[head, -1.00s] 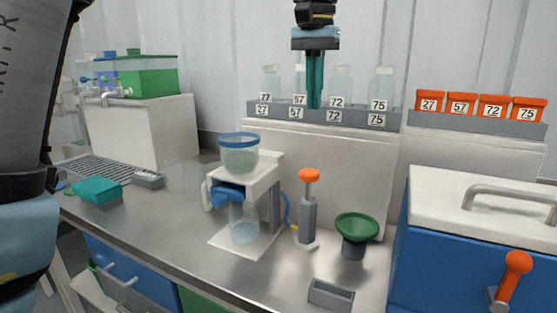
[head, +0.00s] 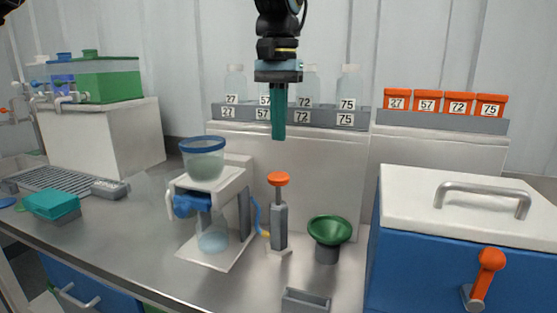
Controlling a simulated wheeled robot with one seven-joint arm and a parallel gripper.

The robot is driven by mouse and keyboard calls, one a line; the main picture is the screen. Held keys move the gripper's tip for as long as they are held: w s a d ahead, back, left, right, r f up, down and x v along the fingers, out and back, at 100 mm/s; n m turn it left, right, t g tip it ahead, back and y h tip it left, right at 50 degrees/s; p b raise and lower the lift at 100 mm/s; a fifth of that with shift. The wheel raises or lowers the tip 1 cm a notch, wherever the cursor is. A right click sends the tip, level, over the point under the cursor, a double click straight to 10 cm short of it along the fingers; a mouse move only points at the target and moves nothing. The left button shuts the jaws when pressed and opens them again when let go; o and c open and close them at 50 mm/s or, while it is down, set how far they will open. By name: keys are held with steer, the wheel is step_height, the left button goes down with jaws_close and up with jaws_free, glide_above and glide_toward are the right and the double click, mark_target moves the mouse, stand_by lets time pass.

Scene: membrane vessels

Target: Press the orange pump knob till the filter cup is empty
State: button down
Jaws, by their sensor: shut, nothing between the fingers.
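The orange pump knob (head: 278,179) tops a grey upright pump (head: 279,225) on the steel bench, and it stands raised. The filter cup (head: 203,160), clear with a blue rim, sits on the white filter stand (head: 220,190) left of the pump and holds cloudy greenish liquid. A clear flask (head: 212,235) under the cup holds some pale liquid. A blue hose runs between stand and pump. My gripper (head: 278,138) points straight down with its teal fingers shut and empty, above the knob and apart from it.
Labelled bottles stand in a grey rack (head: 240,117) behind my gripper; orange-lidded boxes (head: 440,102) are to its right. A green funnel (head: 329,230) stands right of the pump, a small grey tray (head: 305,301) in front. A blue cooler (head: 440,240) fills the right.

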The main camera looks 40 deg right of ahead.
mark_target(278, 175)
step_height(278, 175, down, 7)
steer(key=shift+f+p, duration=0.1)
steer(key=shift+p, duration=0.3)
steer(key=shift+f+b, duration=1.05)
steer(key=shift+f, duration=1.3)
step_height(278, 175, up, 5)
steer(key=p, duration=0.5)
steer(key=shift+r, duration=0.1)
step_height(278, 175, up, 9)
steer(key=b, duration=0.2)
steer(key=shift+r, duration=0.15)
